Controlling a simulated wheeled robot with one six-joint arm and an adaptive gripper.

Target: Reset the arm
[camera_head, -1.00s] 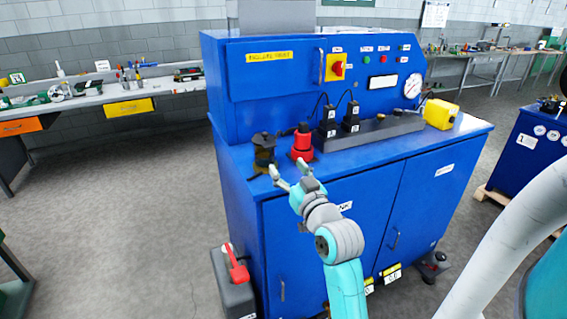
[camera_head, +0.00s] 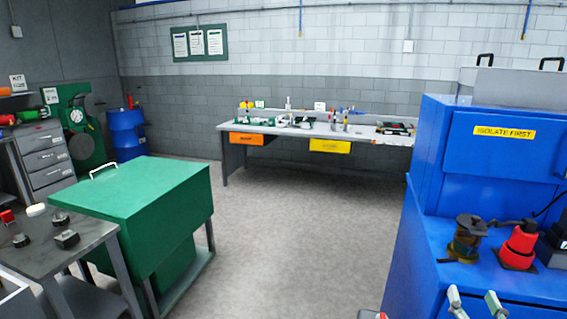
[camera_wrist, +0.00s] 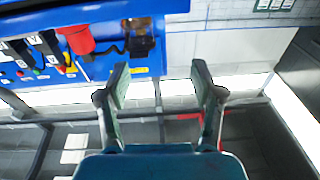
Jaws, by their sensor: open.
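My gripper (camera_head: 474,303) shows at the bottom right edge of the head view, in front of the blue cabinet (camera_head: 415,262). In the wrist view my gripper (camera_wrist: 160,85) has its two fingers spread apart with nothing between them. A red fitting (camera_head: 518,245) and a dark brass-coloured fitting (camera_head: 466,240) stand on the cabinet's ledge, beyond the fingertips. They also show in the wrist view, the red fitting (camera_wrist: 77,38) at upper left and the dark fitting (camera_wrist: 138,40) beside it. My fingers are apart from both.
A green lidded chest (camera_head: 140,205) and a grey table (camera_head: 60,240) with small parts stand at the left. A workbench (camera_head: 290,132) with yellow and orange drawers stands at the back wall. The grey floor (camera_head: 290,240) between chest and cabinet is clear.

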